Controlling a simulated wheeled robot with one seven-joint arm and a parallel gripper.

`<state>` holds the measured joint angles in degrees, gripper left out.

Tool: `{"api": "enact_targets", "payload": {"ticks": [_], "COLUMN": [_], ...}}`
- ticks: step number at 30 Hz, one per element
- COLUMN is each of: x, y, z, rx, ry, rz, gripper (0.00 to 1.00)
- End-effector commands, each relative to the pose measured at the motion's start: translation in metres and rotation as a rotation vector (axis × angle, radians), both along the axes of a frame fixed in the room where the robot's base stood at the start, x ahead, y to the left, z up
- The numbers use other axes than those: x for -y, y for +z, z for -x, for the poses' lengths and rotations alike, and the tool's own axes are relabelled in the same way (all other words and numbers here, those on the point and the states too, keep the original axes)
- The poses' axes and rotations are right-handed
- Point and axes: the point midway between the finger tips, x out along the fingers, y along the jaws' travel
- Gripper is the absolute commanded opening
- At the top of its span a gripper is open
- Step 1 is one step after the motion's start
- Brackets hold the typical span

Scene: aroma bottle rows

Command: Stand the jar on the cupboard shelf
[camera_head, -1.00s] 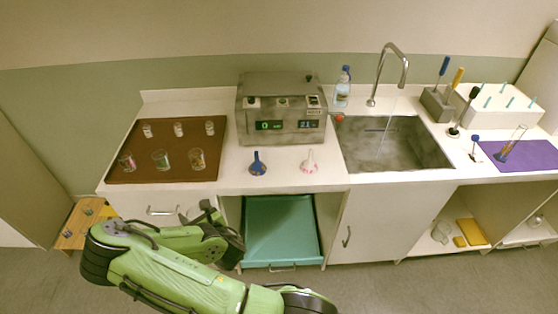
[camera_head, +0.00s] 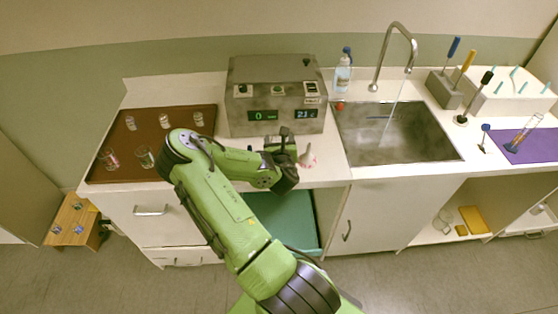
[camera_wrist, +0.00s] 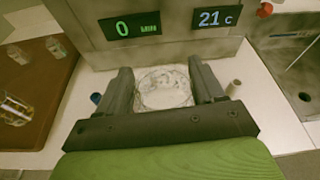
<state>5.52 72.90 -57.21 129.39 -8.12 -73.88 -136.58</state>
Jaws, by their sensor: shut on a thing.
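My gripper (camera_head: 284,146) is over the front of the counter, before the grey machine, pointing away from me. In the wrist view its two dark fingers (camera_wrist: 160,74) are shut on a round clear glass jar (camera_wrist: 163,92), seen from above with its open rim up. I cannot tell whether the jar touches the counter. In the head view my gripper hides most of the jar. The open cupboard shelf (camera_head: 432,236) is low at the right, under the counter, with a clear glass vessel (camera_head: 442,219) and yellow items on it.
The grey machine (camera_head: 243,121) stands just behind my gripper. A brown tray (camera_head: 125,175) with glasses is left. The sink (camera_head: 400,148) and closed door (camera_head: 375,215) lie toward the cupboard.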

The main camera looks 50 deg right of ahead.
Motion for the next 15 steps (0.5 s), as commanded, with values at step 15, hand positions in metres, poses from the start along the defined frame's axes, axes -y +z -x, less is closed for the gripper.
{"api": "enact_targets", "payload": {"ticks": [15], "x": [0.0], "y": [-0.076], "z": [0.0], "rx": [-0.001], "ry": [0.002], "rz": [0.001], "gripper": [0.18]}}
